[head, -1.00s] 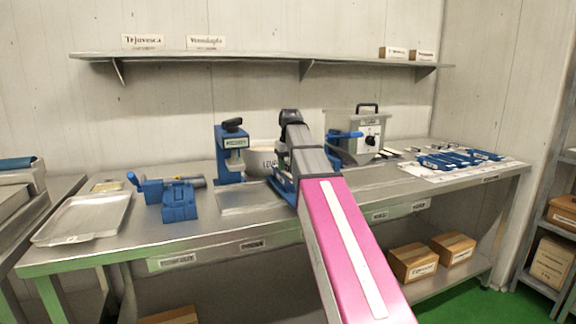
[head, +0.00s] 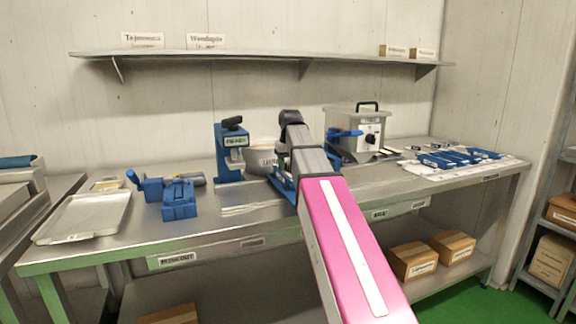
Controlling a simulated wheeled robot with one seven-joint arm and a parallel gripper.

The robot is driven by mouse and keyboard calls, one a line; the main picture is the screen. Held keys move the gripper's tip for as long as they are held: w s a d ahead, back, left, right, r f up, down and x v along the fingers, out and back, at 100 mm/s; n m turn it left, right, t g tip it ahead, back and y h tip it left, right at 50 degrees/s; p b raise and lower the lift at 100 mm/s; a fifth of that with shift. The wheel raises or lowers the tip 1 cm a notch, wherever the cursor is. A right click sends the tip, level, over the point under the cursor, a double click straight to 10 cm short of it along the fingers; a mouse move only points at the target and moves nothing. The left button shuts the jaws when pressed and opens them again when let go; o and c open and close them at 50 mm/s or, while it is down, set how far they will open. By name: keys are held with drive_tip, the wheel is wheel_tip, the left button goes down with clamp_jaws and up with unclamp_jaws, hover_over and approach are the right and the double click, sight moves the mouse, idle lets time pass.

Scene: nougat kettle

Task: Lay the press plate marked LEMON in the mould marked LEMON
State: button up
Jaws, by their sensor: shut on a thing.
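My arm (head: 338,240) reaches over the middle of the steel table, and its grey end links hide my gripper and anything in it. A blue part (head: 284,184) shows just left of these links; I cannot tell whether it is a mould, a plate or something else. Several blue flat pieces (head: 447,159) lie on a white sheet (head: 484,170) at the right end of the table. Their markings are too small to read, so I cannot pick out the LEMON plate or the LEMON mould.
A blue press (head: 229,158) and a pale bowl (head: 262,157) stand left of my arm, a grey machine (head: 357,133) right of it. A blue fixture (head: 179,201) and an empty metal tray (head: 84,219) are further left. A shelf (head: 255,58) runs above.

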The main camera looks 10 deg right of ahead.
drive_tip(key=shift+f, duration=0.15)
drive_tip(key=o, duration=1.4)
drive_tip(key=shift+r, duration=4.05)
